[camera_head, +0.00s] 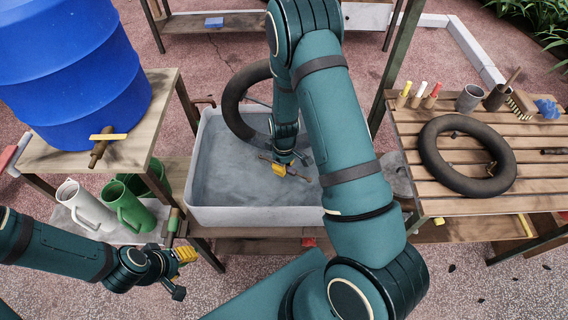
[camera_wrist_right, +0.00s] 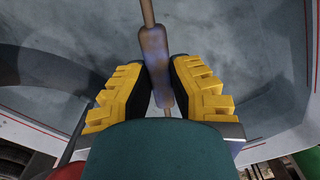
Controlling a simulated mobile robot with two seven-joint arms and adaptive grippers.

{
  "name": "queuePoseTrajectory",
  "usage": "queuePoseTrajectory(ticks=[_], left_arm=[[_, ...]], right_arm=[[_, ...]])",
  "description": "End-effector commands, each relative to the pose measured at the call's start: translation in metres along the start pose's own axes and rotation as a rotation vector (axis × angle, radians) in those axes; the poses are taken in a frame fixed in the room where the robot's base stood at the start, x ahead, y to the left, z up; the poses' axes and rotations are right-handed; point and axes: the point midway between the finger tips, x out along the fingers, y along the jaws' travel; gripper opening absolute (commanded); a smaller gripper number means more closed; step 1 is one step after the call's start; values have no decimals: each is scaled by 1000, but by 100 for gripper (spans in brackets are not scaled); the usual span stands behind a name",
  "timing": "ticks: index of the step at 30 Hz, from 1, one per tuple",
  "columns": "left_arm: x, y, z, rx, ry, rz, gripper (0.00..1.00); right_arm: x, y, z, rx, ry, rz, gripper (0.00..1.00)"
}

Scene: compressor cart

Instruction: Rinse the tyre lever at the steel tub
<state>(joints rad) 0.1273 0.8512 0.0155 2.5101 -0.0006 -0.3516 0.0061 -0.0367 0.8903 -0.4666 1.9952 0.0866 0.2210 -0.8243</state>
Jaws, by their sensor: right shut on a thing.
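My right gripper (camera_head: 281,170) is over the inside of the steel tub (camera_head: 255,216), a grey tub of water. It is shut on the tyre lever (camera_head: 295,174), a thin brownish bar. In the right wrist view the lever (camera_wrist_right: 154,47) runs lengthwise, its thick middle between the yellow finger pads (camera_wrist_right: 158,95). I cannot tell whether the lever touches the water. My left gripper (camera_head: 182,272) is low at the left, outside the tub; its fingers look apart and nothing shows between them.
A dark tyre tube (camera_head: 236,106) leans in the tub's back left. A blue barrel (camera_head: 75,65) with a tap (camera_head: 100,148) stands left, above a white jug (camera_head: 83,208) and green jugs (camera_head: 128,207). Another tube (camera_head: 433,160) lies on the right slatted bench (camera_head: 405,150).

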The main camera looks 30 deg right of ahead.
Motion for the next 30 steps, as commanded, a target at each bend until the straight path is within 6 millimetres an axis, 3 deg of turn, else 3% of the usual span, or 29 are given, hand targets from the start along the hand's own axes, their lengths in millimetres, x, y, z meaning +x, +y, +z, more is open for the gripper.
queuePoseTrajectory(ticks=[15,30], left_arm=[[30,-11,1,4,3,0,47],[33,-12,0,4,6,0,47]], right_arm=[[44,0,0,0,0,0,0],[48,0,0,0,0,0,0]])
